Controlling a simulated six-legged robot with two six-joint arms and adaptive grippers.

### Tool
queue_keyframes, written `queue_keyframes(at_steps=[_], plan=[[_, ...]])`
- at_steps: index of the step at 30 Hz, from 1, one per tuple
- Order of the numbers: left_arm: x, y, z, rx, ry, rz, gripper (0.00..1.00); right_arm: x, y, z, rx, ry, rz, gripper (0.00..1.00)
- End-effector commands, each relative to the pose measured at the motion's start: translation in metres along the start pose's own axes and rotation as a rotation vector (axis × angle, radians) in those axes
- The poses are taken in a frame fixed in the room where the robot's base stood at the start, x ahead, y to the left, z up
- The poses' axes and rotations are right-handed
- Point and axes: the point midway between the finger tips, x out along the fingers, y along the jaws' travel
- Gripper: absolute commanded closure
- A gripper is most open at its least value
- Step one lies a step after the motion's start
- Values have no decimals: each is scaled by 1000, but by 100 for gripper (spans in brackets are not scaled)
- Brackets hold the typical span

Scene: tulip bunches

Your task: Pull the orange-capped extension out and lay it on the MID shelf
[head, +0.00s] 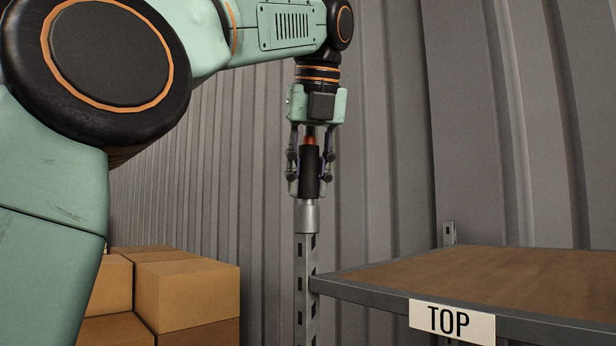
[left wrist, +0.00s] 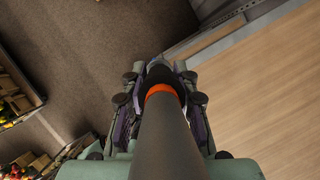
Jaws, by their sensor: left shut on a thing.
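The orange-capped extension (head: 310,172) is a dark upright rod with an orange band near its top. Its lower end meets a silver collar (head: 307,216) at the top of the shelf's metal post. My left gripper (head: 309,178) points down and is shut on the extension, with fingers on both sides of it. In the left wrist view the dark rod with its orange band (left wrist: 161,90) runs between the fingers. The shelf labelled TOP (head: 453,317) is at the right. The MID shelf is not seen. My right gripper is not in view.
Cardboard boxes (head: 187,294) are stacked at the lower left. A corrugated wall stands behind the post. The top shelf's brown board (head: 510,280) is bare where it shows. In the left wrist view, racks with boxes (left wrist: 18,100) stand at the left across the floor.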

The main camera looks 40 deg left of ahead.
Motion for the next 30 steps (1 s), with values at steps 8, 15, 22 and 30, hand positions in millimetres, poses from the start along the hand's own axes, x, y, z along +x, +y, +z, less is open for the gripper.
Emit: queue_keyframes(at_steps=[8, 15, 22, 30], plan=[[-1, 0, 0, 0, -2, 0, 100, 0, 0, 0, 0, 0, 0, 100], [-3, 0, 1, 0, -2, -1, 100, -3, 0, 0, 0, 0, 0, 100], [-6, 0, 2, -1, -2, -1, 100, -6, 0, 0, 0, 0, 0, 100], [-6, 0, 2, -1, -2, -1, 100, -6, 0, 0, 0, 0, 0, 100]])
